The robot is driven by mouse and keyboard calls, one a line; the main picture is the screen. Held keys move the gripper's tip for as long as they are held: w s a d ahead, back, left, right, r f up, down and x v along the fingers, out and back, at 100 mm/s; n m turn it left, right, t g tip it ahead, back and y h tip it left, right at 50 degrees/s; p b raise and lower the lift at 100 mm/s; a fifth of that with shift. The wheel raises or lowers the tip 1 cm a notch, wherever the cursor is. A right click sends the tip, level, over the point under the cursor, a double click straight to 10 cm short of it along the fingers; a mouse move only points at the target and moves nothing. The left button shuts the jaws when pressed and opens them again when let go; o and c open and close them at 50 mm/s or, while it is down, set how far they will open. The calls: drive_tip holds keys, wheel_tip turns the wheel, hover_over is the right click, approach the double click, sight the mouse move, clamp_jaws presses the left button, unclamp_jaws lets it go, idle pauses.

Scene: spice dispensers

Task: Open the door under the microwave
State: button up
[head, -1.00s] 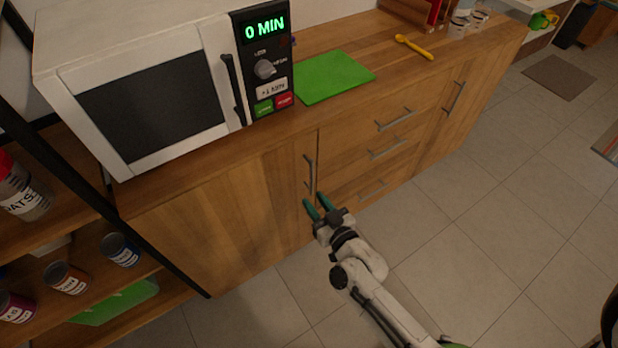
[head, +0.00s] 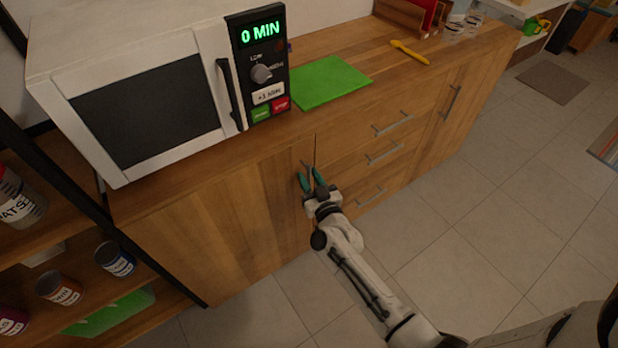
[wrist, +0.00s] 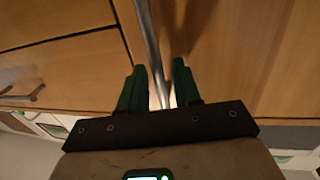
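The wooden door (head: 215,230) is under the white microwave (head: 140,95) and looks shut. Its metal bar handle (head: 305,164) stands along the door's right edge; my gripper hides most of it in the head view. My gripper (head: 312,178) is at the handle with its two green fingers apart. In the wrist view, the handle bar (wrist: 149,45) runs down between the open fingers (wrist: 158,80), with a gap visible on the right side. The left finger lies close to the bar; I cannot tell whether it touches.
Drawers with bar handles (head: 384,152) are right of the door. An open shelf with cans (head: 115,258) stands at the left. A green cutting board (head: 328,82) and a yellow spoon (head: 409,52) lie on the counter. Tiled floor (head: 440,275) in front is clear.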

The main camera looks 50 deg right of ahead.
drive_tip(key=shift+w+d, duration=0.15)
drive_tip(key=shift+w, duration=0.1)
drive_tip(key=shift+c, duration=0.4)
clamp_jaws()
